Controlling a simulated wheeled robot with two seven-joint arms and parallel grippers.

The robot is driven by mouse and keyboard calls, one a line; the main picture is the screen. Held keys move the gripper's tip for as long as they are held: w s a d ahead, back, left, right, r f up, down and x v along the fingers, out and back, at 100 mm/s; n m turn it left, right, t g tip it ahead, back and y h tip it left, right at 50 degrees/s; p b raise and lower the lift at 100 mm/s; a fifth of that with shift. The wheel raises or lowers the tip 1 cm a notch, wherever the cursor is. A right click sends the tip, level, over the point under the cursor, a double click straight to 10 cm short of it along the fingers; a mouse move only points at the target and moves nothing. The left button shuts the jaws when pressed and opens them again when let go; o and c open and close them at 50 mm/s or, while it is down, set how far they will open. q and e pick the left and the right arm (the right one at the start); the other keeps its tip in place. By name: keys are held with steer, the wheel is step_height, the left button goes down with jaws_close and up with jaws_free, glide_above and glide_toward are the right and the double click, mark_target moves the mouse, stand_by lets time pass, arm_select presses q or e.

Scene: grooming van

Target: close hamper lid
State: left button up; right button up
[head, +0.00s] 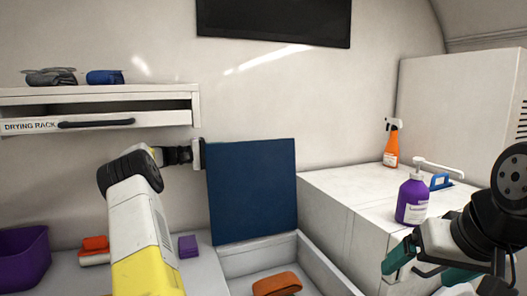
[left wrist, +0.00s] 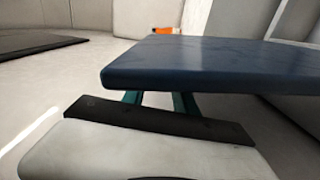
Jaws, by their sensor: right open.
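The hamper lid (head: 252,190) is a dark blue panel standing upright at the back of the open white hamper (head: 322,268). It also fills the middle of the left wrist view (left wrist: 220,68) as a thick blue slab. My left gripper (left wrist: 157,103) has its teal fingers spread apart, running beneath the slab in that picture, with the tips hidden by it. In the head view the left wrist is at the lid's left edge and its fingers are hidden. My right gripper (head: 430,267) is open at the lower right, in front of the white counter, away from the lid.
An orange folded cloth (head: 277,284) lies in the hamper. A purple pump bottle (head: 412,200) and an orange spray bottle (head: 391,145) stand on the counter (head: 345,186) at right. A drying rack drawer (head: 100,122) is above left, and a purple bin (head: 22,260) is below it.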

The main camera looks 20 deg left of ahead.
mark_target(242, 151)
arm_select(q)
steer(key=x, duration=0.6)
steer(key=shift+d, duration=0.1)
steer(key=shift+c, duration=0.4)
jaws_close()
steer(key=shift+f, duration=0.25)
stand_by(0.7)
